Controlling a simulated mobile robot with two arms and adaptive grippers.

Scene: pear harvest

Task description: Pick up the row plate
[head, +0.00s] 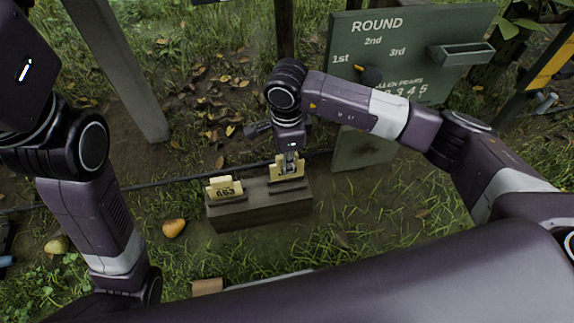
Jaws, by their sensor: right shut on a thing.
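A wooden block (262,215) stands on the ground in the middle of the head view, with slots along its top. A pale yellow plate (276,172) is at its right slot, with its face partly hidden by my right gripper (290,167). The right gripper points down and is shut on this plate. I cannot tell whether the plate's lower edge is in the slot or just above it. A second yellow plate (224,189), marked with what looks like 663, stands upright in the left slot. My left arm hangs at the left, and its gripper is not in view.
A green board (408,50) reading ROUND, with a small tray (462,53), stands behind my right arm. A grey post (118,70) rises at the left. A dark hose (150,184) runs behind the block. A pear (173,228) lies on the grass left of the block.

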